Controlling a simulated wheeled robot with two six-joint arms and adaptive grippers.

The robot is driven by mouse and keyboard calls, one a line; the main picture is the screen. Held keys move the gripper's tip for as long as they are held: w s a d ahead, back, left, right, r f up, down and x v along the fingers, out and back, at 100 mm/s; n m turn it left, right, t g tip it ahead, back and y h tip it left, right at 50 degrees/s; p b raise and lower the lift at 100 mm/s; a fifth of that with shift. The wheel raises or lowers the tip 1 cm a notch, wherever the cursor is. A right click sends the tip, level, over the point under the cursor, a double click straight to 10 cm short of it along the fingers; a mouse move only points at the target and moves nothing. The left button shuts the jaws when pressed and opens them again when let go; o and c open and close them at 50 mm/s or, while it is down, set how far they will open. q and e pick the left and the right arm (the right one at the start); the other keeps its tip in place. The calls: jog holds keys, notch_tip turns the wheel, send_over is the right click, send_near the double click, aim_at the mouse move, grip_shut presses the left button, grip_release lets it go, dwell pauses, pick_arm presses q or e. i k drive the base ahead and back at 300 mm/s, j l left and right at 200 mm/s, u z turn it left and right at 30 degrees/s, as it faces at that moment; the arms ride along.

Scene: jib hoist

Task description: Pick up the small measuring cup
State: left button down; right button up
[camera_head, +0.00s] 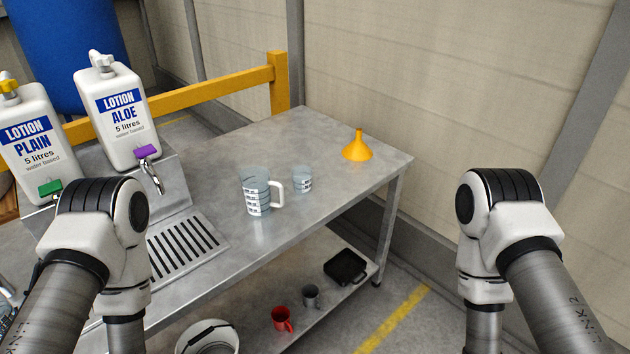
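The small measuring cup (303,180) is clear with dark markings and stands upright on the metal table (330,122). A larger clear measuring jug (256,192) with a white handle stands just to its left; the two look close but apart. My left arm comes in at the lower left and my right arm at the lower right. Both forearms point down, and both grippers are below the picture's lower edge. Neither arm is near the small cup.
An orange funnel (357,146) stands at the table's back right. Two lotion containers, PLAIN (33,130) and ALOE (117,108), stand left above a drain grate (183,246). A lower shelf holds a red mug (282,318), a grey mug (311,296) and a black tray (345,267).

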aim_at(301, 175)
jog(key=i+l+u, duration=0.1)
jog(key=i+l, duration=0.15)
jog(key=i+l+u, duration=0.1)
jog(key=l, duration=0.35)
jog(key=i+l+u, duration=0.15)
jog(key=i+l, duration=0.15)
jog(key=i+l+u, duration=0.1)
jog(key=l, duration=0.4)
jog(key=i, duration=0.1)
